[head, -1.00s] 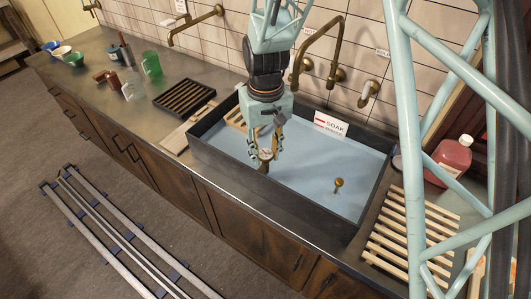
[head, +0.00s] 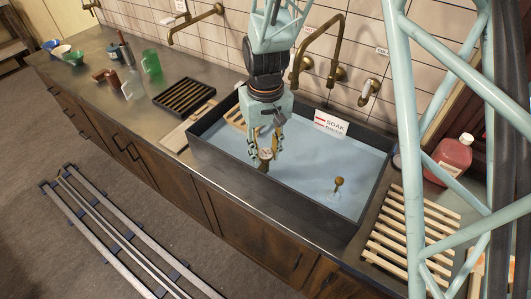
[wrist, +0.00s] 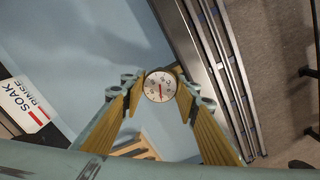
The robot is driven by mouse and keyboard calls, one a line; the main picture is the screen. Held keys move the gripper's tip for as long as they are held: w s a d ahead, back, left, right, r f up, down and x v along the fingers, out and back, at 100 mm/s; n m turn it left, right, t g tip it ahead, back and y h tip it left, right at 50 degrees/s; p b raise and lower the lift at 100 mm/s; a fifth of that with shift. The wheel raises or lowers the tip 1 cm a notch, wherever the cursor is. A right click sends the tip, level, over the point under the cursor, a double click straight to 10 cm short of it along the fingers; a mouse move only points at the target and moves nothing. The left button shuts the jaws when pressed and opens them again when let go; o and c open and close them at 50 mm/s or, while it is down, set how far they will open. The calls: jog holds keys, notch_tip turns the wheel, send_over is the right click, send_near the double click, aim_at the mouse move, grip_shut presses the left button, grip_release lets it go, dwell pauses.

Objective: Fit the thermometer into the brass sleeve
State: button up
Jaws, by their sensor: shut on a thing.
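The thermometer is a round white dial with a red needle, seen face-on in the wrist view (wrist: 160,86). My gripper (head: 264,156) is shut on it, and the dial (head: 266,154) also shows small in the head view. The gripper is over the front left part of the soak tray, near its front wall. The thermometer's stem is mostly hidden. The brass sleeve (head: 338,184) stands upright in the tray, to the right of my gripper and apart from it. The sleeve is not seen in the wrist view.
The dark-walled soak tray (head: 345,223) holds pale blue liquid. A SOAK sign (head: 331,124) stands at its back edge, below a brass tap (head: 334,50). A slatted wooden rack (head: 409,235) lies to the right and a dark rack (head: 184,97) to the left.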

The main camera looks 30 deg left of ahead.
jog(key=shift+f+b, duration=0.35)
jog(key=shift+f, duration=0.15)
dwell(1.2)
jog(key=o, duration=2.1)
jog(key=shift+o, duration=0.2)
jog(key=shift+r, duration=0.2)
jog(key=shift+r+p, duration=1.6)
jog(key=shift+r, duration=1.7)
jog(key=shift+r, duration=0.2)
jog(key=shift+r+p, duration=1.2)
jog(key=shift+r, duration=1.1)
